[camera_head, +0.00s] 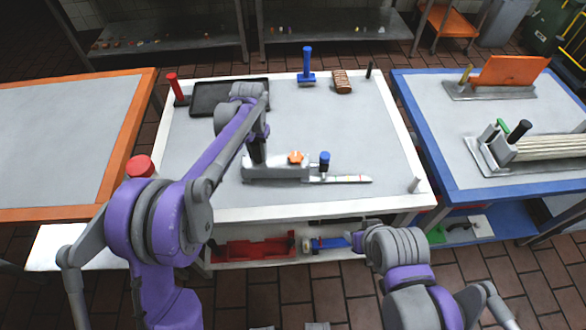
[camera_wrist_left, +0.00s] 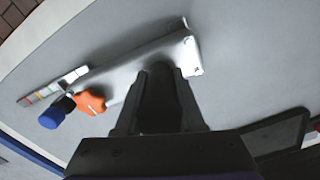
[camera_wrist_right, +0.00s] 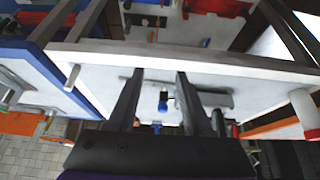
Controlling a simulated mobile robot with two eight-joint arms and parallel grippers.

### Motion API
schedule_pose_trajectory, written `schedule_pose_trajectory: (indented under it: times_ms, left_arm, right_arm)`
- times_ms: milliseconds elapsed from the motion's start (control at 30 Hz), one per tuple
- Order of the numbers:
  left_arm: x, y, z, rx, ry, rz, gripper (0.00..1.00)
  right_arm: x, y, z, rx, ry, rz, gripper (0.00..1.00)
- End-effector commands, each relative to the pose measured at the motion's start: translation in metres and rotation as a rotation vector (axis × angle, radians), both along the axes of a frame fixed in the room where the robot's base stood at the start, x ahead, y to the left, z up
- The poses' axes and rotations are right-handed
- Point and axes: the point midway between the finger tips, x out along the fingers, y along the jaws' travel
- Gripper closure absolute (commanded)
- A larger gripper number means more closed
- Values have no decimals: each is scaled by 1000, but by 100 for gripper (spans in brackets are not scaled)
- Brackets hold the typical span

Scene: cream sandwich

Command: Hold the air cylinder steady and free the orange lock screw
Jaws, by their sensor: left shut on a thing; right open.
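The air cylinder (camera_head: 277,174) is a grey block lying on the white-edged table, with a flat marked strip (camera_head: 345,179) pointing right. The orange lock screw (camera_head: 295,157) sits on top of it, beside a blue knob (camera_head: 324,160). My left gripper (camera_head: 257,162) is shut on the cylinder's body near its left end. In the left wrist view the cylinder (camera_wrist_left: 150,57) lies between the fingers, with the orange screw (camera_wrist_left: 90,101) clear of them. My right gripper (camera_wrist_right: 158,92) is open and empty, off the table's front edge; the orange screw is not clear in that view.
A dark tray (camera_head: 205,98), red-handled tool (camera_head: 175,88), blue-handled tool (camera_head: 307,66) and brown block (camera_head: 342,82) are at the back. A small grey peg (camera_head: 414,185) stands front right. The table's right half is mostly clear. A shelf below holds a red bin (camera_head: 255,249).

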Motion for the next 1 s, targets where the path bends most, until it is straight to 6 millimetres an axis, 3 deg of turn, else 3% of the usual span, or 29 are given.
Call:
schedule_pose_trajectory:
  times_ms: [33, 200, 367, 600, 800, 1000]
  left_arm:
    - [0, 0, 0, 0, 1, 0, 100]
    - [0, 0, 0, 0, 1, 0, 100]
    - [0, 0, 0, 0, 1, -1, 100]
    - [0, 0, 0, 0, 0, 0, 100]
    - [0, 0, 0, 0, 0, 0, 100]
    - [0, 0, 0, 0, 0, 0, 100]
  right_arm:
    - [0, 0, 0, 0, 0, 0, 41]
    - [12, 3, 10, 17, 17, -25, 12]
    - [47, 10, 36, 65, 71, -105, 12]
    - [117, 31, 71, 142, 179, -278, 12]
    - [176, 52, 85, 184, 268, -431, 12]
    - [231, 77, 85, 207, 349, -591, 12]
